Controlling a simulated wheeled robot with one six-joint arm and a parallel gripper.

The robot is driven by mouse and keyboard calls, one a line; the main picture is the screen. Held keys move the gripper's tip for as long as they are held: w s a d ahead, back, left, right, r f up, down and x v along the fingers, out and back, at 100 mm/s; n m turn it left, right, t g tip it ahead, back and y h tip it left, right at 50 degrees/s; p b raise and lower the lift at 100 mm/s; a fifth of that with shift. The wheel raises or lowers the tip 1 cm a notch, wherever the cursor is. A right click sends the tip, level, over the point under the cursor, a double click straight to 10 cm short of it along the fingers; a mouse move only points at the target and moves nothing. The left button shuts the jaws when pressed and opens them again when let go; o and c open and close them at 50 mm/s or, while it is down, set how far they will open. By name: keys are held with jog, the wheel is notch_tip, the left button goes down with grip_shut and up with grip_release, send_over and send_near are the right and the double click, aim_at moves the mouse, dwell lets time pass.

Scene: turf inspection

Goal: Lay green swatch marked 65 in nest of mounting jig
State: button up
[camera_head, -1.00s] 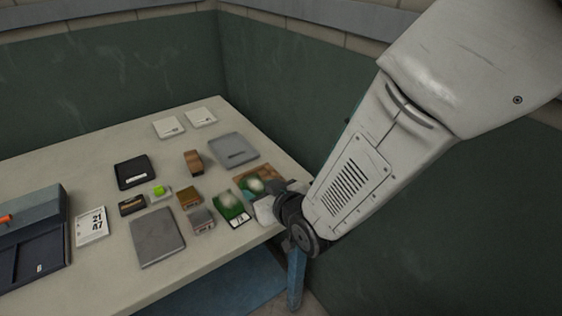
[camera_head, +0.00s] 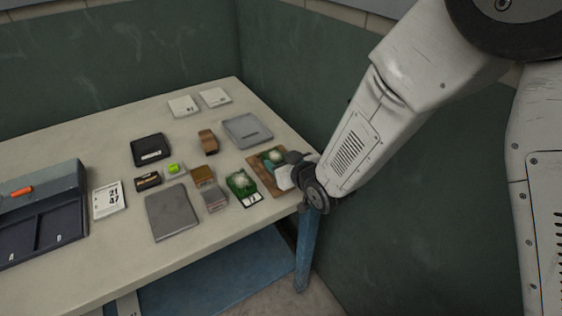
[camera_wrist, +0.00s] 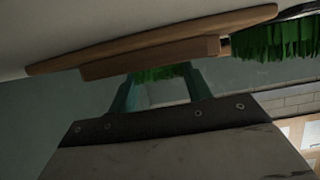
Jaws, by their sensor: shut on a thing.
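The mounting jig (camera_head: 259,178) is a brown wooden board near the table's right edge; its raised bar shows close up in the wrist view (camera_wrist: 150,57). My gripper (camera_head: 272,165) is low over the jig, its teal fingers (camera_wrist: 160,88) shut on a green turf swatch (camera_wrist: 160,73). The swatch, green with a pale patch on top, also shows in the head view (camera_head: 272,155). Its number cannot be read. The wooden bar hides part of it in the wrist view, so I cannot tell whether it rests in the nest. Another green swatch (camera_head: 243,186) with white labels lies left of the jig.
Left of the jig are small brown and grey blocks (camera_head: 214,200), a flat grey plate (camera_head: 172,212) and a black case (camera_head: 151,149). A grey slab (camera_head: 247,131) lies behind the jig. A dark two-bay tray (camera_head: 40,225) stands at far left. The table's front strip is clear.

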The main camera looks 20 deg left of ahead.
jog(key=shift+f, duration=0.2)
jog(key=o, duration=0.9)
jog(key=shift+o, duration=0.2)
jog(key=shift+r, duration=0.25)
jog(key=v, duration=1.2)
